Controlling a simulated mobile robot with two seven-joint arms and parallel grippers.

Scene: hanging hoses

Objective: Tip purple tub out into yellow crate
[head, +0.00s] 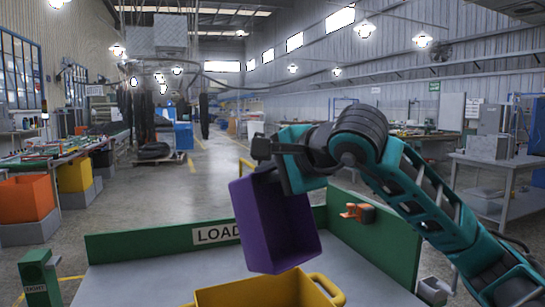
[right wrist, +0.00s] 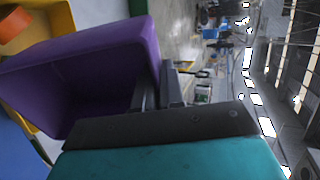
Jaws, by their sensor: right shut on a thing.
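My right gripper (head: 265,158) is shut on the upper rim of the purple tub (head: 262,225) and holds it in the air, tilted. The yellow crate (head: 262,292) is below it, cut off by the bottom edge of the head view; its handle shows at the right. In the right wrist view the jaws (right wrist: 160,88) grip the wall of the purple tub (right wrist: 90,65). The part of its inside that shows is dark, with no contents visible. The yellow crate (right wrist: 55,18) is behind it, with an orange thing (right wrist: 15,24) at its left. My left gripper is not in view.
A green-walled loading bay with a sign (head: 215,234) surrounds the grey surface (head: 165,277). An orange fitting (head: 357,213) sits on the right green wall. A green post (head: 38,275) stands at the left.

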